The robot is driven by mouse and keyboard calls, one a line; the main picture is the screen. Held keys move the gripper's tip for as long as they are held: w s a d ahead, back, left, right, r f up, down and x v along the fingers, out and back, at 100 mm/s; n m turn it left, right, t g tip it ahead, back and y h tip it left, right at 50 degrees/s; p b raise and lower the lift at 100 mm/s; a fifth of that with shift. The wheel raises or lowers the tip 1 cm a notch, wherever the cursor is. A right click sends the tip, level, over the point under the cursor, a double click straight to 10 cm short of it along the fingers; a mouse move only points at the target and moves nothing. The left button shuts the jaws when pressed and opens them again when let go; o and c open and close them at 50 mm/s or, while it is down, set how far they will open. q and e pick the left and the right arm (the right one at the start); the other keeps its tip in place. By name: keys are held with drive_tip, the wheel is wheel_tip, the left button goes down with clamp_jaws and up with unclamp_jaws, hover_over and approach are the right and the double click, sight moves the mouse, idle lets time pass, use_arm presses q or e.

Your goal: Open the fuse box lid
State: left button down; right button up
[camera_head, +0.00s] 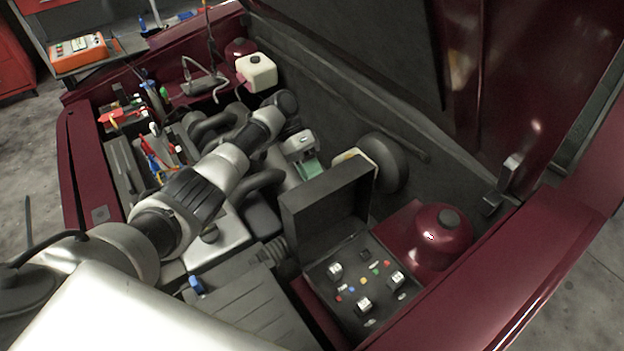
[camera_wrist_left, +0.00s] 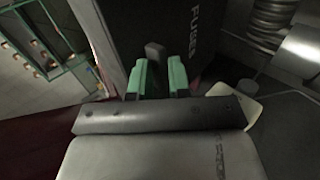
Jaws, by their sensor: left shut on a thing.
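The fuse box (camera_head: 350,310) is a black box at the front of the engine bay, with small coloured fuses and white relays showing inside. Its dark lid (camera_head: 326,208) stands raised at the box's far side, so the inside is uncovered. In the left wrist view the lid (camera_wrist_left: 199,38) carries the lettering "FUSES". My left gripper (camera_head: 308,169) is behind the lid's upper edge, its green fingertips partly hidden. In the left wrist view the left gripper (camera_wrist_left: 160,80) is shut on a dark tab (camera_wrist_left: 155,53) at the lid's edge. My right gripper is not in view.
A dark red dome with a black cap (camera_head: 440,235) stands right of the fuse box. A round black part (camera_head: 385,162) is behind the lid. The raised red hood (camera_head: 540,80) rises at the right. My left arm crosses the engine bay.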

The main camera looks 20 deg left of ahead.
use_arm(q)
drive_tip(key=shift+s+a+f+g+b, duration=0.1)
drive_tip(key=shift+a+f+g+b, duration=0.15)
drive_tip(key=shift+f, duration=0.5)
drive_tip(key=shift+s+f+g+b, duration=0.15)
drive_tip(key=shift+f+b, duration=0.15)
drive_tip(key=shift+f, duration=0.4)
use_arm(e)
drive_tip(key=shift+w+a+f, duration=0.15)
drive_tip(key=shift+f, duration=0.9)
use_arm(q)
drive_tip(key=shift+w, duration=0.1)
drive_tip(key=c, duration=1.2)
unclamp_jaws()
drive_tip(key=shift+d, duration=0.15)
drive_tip(key=shift+o, duration=0.2)
drive_tip(key=shift+r, duration=0.1)
drive_tip(key=b+v, duration=0.1)
drive_tip(key=v, duration=1.1)
drive_tip(key=shift+r+h, duration=0.2)
drive_tip(key=shift+h, duration=0.1)
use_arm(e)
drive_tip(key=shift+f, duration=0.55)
